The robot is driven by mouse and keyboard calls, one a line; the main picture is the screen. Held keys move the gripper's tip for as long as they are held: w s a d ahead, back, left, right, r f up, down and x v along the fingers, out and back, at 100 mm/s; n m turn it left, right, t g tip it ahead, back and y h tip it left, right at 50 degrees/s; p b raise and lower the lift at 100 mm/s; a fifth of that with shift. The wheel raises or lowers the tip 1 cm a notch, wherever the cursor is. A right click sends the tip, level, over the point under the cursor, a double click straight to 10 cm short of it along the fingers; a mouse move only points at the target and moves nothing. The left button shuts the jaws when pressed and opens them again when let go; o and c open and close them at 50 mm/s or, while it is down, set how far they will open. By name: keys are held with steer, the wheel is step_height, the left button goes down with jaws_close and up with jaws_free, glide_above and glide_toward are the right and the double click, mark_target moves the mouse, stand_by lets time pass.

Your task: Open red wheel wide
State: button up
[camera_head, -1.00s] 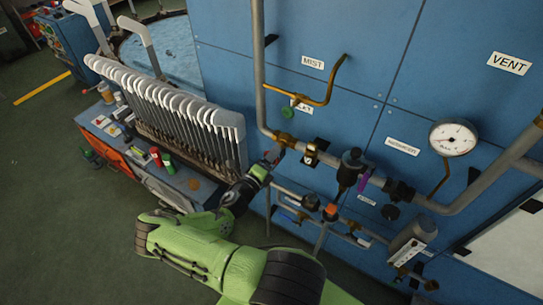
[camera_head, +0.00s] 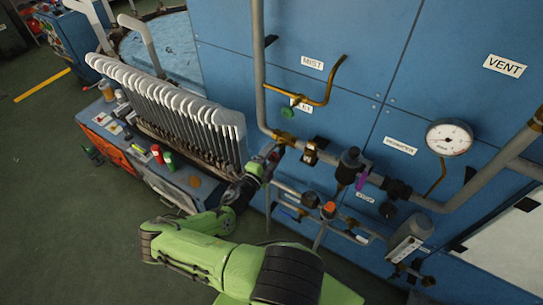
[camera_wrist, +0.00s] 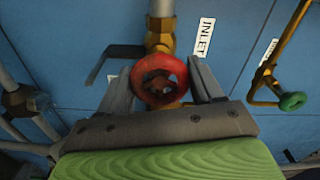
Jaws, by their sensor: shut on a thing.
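The red wheel (camera_wrist: 172,66) is a round handwheel on a brass valve, seen in the wrist view under the INLET label (camera_wrist: 203,37). My gripper (camera_wrist: 160,84) has one grey finger on each side of the wheel's rim and is shut on it. In the head view my gripper (camera_head: 272,152) is at the pipe left of the brass fittings, and the wheel is mostly hidden there.
A green handwheel (camera_wrist: 292,101) sits on a thin brass pipe to the right, also visible in the head view (camera_head: 287,111). Grey pipes and a gauge (camera_head: 449,138) cross the blue panel. A bench (camera_head: 185,185) with a row of white-topped boards (camera_head: 190,110) stands at left.

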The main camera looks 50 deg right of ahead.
stand_by(0.3)
steer(key=o, duration=1)
steer(key=shift+w, duration=0.1)
steer(key=shift+o, duration=0.2)
steer(key=s+a+b, duration=0.1)
steer(key=a+b, duration=0.1)
steer(key=a, duration=1.3)
steer(key=shift+s+a, duration=0.3)
steer(key=shift+a, duration=0.05)
